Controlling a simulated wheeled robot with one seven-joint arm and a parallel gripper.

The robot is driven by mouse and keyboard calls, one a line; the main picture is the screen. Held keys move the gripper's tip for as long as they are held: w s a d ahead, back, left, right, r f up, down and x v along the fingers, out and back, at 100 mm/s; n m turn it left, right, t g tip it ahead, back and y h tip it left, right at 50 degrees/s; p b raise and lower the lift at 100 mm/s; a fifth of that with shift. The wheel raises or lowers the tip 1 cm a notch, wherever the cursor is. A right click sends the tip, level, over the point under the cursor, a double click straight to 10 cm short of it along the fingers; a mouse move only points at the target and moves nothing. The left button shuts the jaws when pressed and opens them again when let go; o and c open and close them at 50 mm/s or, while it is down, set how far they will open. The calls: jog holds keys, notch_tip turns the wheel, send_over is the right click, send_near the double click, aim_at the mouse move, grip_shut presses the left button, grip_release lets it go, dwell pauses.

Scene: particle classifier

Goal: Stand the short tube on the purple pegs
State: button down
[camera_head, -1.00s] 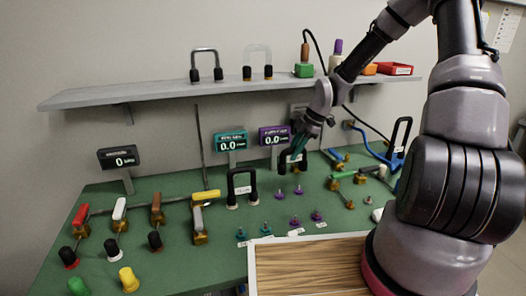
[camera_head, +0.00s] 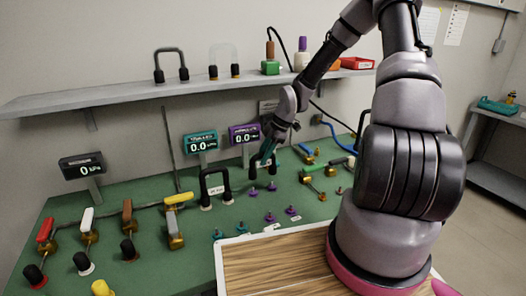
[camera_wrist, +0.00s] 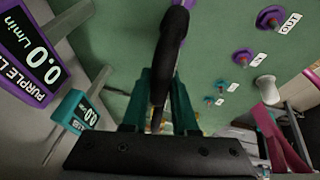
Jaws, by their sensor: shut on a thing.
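My gripper (camera_head: 266,158) has teal fingers shut on the short tube (camera_wrist: 170,50), a black bent tube. In the head view its two dark ends (camera_head: 253,172) hang close above the back pair of purple pegs (camera_head: 253,190). A small gap seems to show between ends and pegs, though contact is hard to judge. A front pair of purple pegs (camera_head: 291,210) stands nearer the bench edge. In the wrist view, purple pegs (camera_wrist: 243,57) show right of the tube; the pegs under it are mostly hidden.
Left of the held tube, a black looped tube (camera_head: 204,187) stands on the green bench. Teal pegs (camera_head: 218,233) stand in front. The purple-line display (camera_head: 244,134) and teal display (camera_head: 201,142) are behind. A wooden tray (camera_head: 218,262) lies at the front; valves stand left and right.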

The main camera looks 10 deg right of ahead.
jog(key=shift+f, duration=1.35)
jog(key=shift+f, duration=1.7)
dwell(0.5)
jog(key=c, duration=0.6)
grip_release()
jog(key=shift+d, duration=0.1)
jog(key=v, duration=1)
jog(key=shift+r, duration=0.3)
jog(key=shift+d, duration=0.1)
